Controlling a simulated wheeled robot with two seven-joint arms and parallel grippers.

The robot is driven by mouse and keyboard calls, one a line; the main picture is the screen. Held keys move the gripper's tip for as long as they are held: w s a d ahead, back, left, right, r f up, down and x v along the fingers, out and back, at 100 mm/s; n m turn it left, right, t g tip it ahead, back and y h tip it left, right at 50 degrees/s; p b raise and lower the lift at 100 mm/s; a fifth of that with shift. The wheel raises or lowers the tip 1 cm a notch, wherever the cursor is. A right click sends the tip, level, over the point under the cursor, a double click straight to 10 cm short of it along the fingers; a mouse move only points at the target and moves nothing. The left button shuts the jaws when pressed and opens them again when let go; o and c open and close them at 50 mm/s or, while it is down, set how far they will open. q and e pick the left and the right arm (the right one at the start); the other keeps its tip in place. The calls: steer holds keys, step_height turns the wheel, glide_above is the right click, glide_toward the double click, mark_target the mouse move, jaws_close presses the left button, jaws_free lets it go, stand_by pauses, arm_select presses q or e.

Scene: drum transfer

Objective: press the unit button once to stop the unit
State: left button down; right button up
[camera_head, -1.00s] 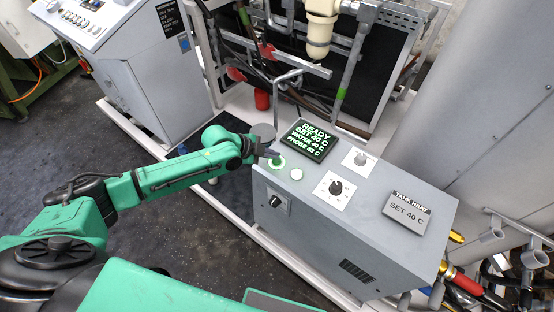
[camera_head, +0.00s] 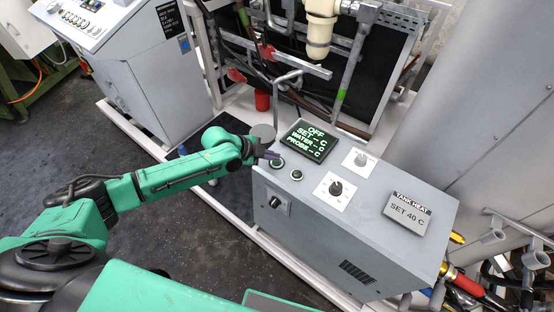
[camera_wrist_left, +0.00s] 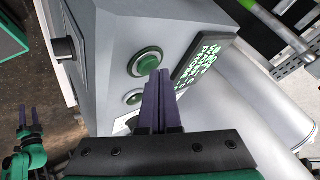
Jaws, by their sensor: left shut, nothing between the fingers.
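The grey heating unit (camera_head: 330,235) stands at the centre right, with a dark display (camera_head: 311,141) on its top. The display reads OFF, with dashes for SET, WATER and PROBE. Two green buttons sit on top near the left edge: one button (camera_head: 277,163) by my gripper and a second button (camera_head: 297,174) to its right. Both look unlit. My left gripper (camera_head: 270,155) is shut and empty, its tips just above the nearer button. In the left wrist view the closed fingers (camera_wrist_left: 160,90) point at the larger green button (camera_wrist_left: 147,62); contact cannot be told.
A dark knob (camera_head: 336,188) and a pale knob (camera_head: 361,158) sit on the unit's top. A sign (camera_head: 408,208) reads TANK HEAT, SET 40 C. Another control cabinet (camera_head: 150,70) stands at the back left. Pipes and a tank lie behind and right.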

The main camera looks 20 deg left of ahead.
mark_target(273, 162)
arm_select(q)
steer(key=shift+r, duration=0.2)
step_height(273, 162, up, 6)
steer(key=p, duration=0.5)
steer(key=shift+r, duration=0.1)
stand_by(0.5)
